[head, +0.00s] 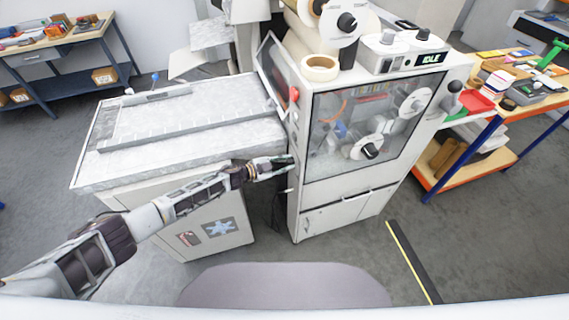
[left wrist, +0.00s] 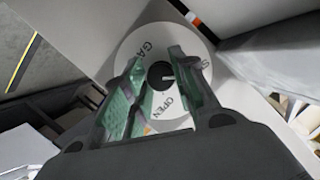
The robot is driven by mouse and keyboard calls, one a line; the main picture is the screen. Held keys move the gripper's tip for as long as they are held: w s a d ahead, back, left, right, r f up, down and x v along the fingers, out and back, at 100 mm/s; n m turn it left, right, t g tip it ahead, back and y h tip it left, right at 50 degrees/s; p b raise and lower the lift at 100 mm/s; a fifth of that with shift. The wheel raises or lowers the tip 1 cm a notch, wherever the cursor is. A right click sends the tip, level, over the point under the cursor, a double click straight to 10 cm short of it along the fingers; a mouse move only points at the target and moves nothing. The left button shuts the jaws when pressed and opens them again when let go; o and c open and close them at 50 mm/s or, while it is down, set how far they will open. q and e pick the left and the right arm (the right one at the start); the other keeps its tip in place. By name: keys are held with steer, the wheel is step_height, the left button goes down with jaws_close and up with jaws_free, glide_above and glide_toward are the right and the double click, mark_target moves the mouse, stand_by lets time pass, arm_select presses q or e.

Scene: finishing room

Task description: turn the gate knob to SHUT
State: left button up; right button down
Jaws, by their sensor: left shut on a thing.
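The gate knob (left wrist: 160,74) is small, round and black with a white pointer mark. It sits at the centre of a white dial (left wrist: 138,45) in the left wrist view. Parts of the lettering show: "GA" at upper left, "OPEN" at lower right and an "S" at the right. The pointer mark points roughly right, between the "S" and "OPEN". My left gripper (left wrist: 165,88) has its greenish fingers on both sides of the knob and is shut on it. In the head view the left gripper (head: 283,164) reaches the left side of the machine and hides the knob. My right gripper is out of view.
The white machine (head: 350,195) has a clear front window and an "IDLE" display (head: 431,58). A grey-topped cabinet (head: 160,125) stands close on its left, beneath my arm. A workbench (head: 470,158) stands at the right. Floor in front is clear, with a yellow-black strip (head: 410,258).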

arm_select(q)
steer(key=o, duration=1)
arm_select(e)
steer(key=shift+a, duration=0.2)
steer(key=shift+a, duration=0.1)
arm_select(q)
steer(key=shift+a, duration=0.2)
steer(key=shift+v, duration=5.85)
steer(key=shift+d, duration=0.1)
